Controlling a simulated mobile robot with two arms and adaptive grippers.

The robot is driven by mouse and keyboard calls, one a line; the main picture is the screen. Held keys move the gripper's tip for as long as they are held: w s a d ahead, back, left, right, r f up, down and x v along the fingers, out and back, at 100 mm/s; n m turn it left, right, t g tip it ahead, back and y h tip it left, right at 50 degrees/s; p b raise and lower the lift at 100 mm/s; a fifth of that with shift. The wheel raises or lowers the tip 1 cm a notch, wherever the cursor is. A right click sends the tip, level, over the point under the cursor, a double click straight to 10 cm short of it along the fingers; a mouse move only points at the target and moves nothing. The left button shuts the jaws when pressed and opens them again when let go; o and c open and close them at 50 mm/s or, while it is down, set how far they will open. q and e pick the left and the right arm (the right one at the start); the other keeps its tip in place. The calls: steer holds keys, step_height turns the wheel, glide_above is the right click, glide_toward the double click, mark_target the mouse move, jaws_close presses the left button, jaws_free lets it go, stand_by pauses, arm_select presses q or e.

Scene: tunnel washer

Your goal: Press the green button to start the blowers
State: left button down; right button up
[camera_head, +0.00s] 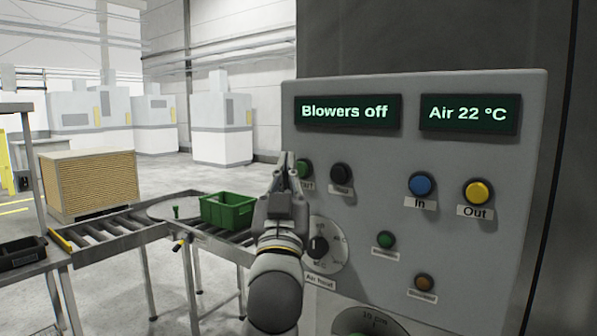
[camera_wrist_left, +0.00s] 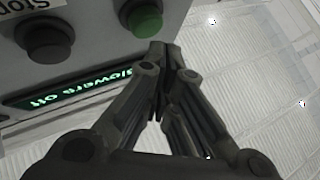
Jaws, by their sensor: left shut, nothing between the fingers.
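The green button (camera_head: 305,168) sits at the upper left of the grey control panel (camera_head: 385,145), its label partly hidden by my gripper. My left gripper (camera_head: 287,160) is shut and empty, its tips pointing up just left of the button in the head view. In the left wrist view the green button (camera_wrist_left: 146,21) lies just beyond and slightly left of the closed fingertips (camera_wrist_left: 163,50). I cannot tell whether they touch. The display (camera_head: 348,113) reads "Blowers off". My right gripper is not in view.
A black button (camera_head: 341,173) is right of the green one; blue (camera_head: 421,184) and yellow (camera_head: 478,191) buttons are farther right. A dial (camera_head: 318,246) and small green lamp (camera_head: 385,240) sit lower. A roller conveyor (camera_head: 105,231) with a green crate (camera_head: 227,211) stands left.

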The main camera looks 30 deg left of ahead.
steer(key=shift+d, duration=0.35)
arm_select(q)
steer(key=shift+w, duration=0.1)
stand_by(0.8)
steer(key=shift+w, duration=0.35)
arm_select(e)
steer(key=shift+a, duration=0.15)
arm_select(q)
steer(key=shift+w, duration=0.45)
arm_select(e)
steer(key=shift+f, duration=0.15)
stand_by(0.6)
arm_select(q)
steer(key=shift+s, duration=0.9)
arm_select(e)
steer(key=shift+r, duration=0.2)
